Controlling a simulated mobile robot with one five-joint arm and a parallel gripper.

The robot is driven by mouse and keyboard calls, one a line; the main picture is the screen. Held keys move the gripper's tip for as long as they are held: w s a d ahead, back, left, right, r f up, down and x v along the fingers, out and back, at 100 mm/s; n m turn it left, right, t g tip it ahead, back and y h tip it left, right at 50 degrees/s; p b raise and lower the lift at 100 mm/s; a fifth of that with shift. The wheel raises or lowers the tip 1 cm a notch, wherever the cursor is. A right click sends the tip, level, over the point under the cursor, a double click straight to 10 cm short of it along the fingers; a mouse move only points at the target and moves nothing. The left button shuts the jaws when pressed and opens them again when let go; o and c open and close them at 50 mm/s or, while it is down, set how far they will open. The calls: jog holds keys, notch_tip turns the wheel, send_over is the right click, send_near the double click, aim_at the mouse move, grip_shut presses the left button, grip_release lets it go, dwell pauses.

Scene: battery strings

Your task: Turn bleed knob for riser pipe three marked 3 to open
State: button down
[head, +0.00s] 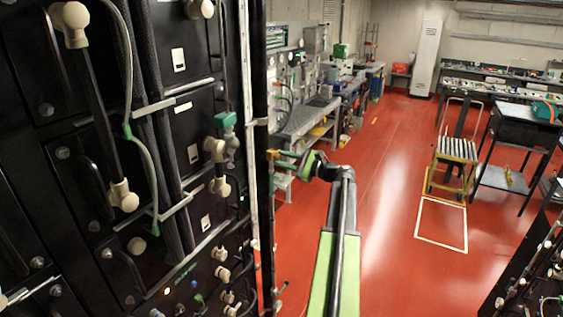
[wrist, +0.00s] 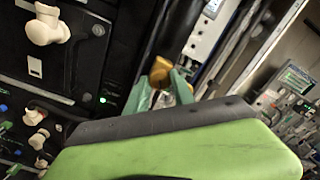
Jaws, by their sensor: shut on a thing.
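My gripper (head: 281,159) reaches in from the right at the edge of the dark battery rack in the head view. Its green fingers are shut on a small brass-coloured knob (head: 271,154). In the wrist view the brass-coloured knob (wrist: 160,70) shows between the green fingers (wrist: 161,85). My own green arm cover hides the lower part of that view. I cannot read a number 3 or any open mark, and I cannot tell the knob's turn position.
The black battery rack (head: 65,150) with pale connectors and cables fills the left. A pale upright post (head: 247,120) runs close beside the knob. A workbench (head: 308,118) stands beyond. The red floor (head: 385,190) is clear at centre; a cart (head: 455,150) stands right.

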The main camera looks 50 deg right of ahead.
jog(key=n, duration=0.4)
jog(key=shift+a+n, duration=0.1)
jog(key=shift+n, duration=0.2)
jog(key=n, duration=0.3)
jog(key=shift+n, duration=0.4)
jog(key=n, duration=1)
jog(key=shift+n, duration=0.4)
jog(key=n, duration=0.8)
jog(key=shift+n, duration=1.8)
